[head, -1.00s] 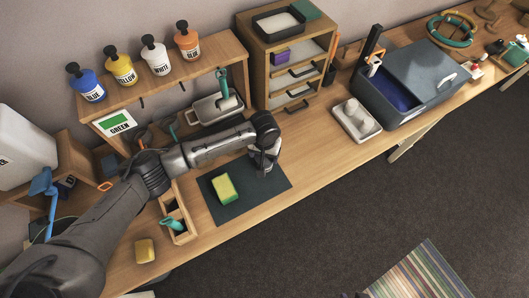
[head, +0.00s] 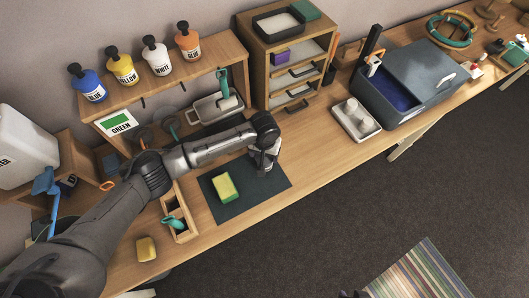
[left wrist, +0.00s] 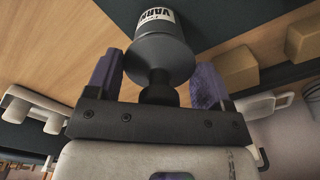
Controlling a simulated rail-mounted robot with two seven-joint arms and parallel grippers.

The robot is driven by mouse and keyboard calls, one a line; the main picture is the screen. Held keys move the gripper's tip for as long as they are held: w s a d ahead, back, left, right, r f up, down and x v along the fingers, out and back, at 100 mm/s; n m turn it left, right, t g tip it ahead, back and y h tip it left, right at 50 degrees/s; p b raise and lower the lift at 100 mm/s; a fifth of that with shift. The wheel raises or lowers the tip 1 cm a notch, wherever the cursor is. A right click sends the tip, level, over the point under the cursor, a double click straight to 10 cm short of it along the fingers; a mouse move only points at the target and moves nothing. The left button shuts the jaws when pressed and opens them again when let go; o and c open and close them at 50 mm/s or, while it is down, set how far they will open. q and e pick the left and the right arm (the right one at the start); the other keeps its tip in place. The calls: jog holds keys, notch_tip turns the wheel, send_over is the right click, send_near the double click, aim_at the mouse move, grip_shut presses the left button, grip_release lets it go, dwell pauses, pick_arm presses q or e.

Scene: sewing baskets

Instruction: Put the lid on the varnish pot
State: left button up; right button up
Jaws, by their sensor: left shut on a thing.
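A dark lid with a black knob (left wrist: 160,92) lies in line with the pot, between the purple fingers of my left gripper (left wrist: 159,82). My left gripper is shut on the lid. Lid and pot look lined up, but whether the lid is fully seated I cannot tell. In the head view my left gripper (head: 264,163) is low over the dark mat (head: 240,204) and hides the pot.
A yellow-green sponge (head: 224,189) lies on the mat left of my gripper. A wooden organiser (head: 180,215) stands further left. Behind are a shelf of colour bottles (head: 155,57) and a drawer cabinet (head: 290,65).

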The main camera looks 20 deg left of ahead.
pick_arm(q)
jog(key=shift+f, duration=0.65)
jog(key=o, duration=0.9)
notch_tip(320, 180, up, 14)
jog(key=shift+f, duration=0.1)
dwell(0.5)
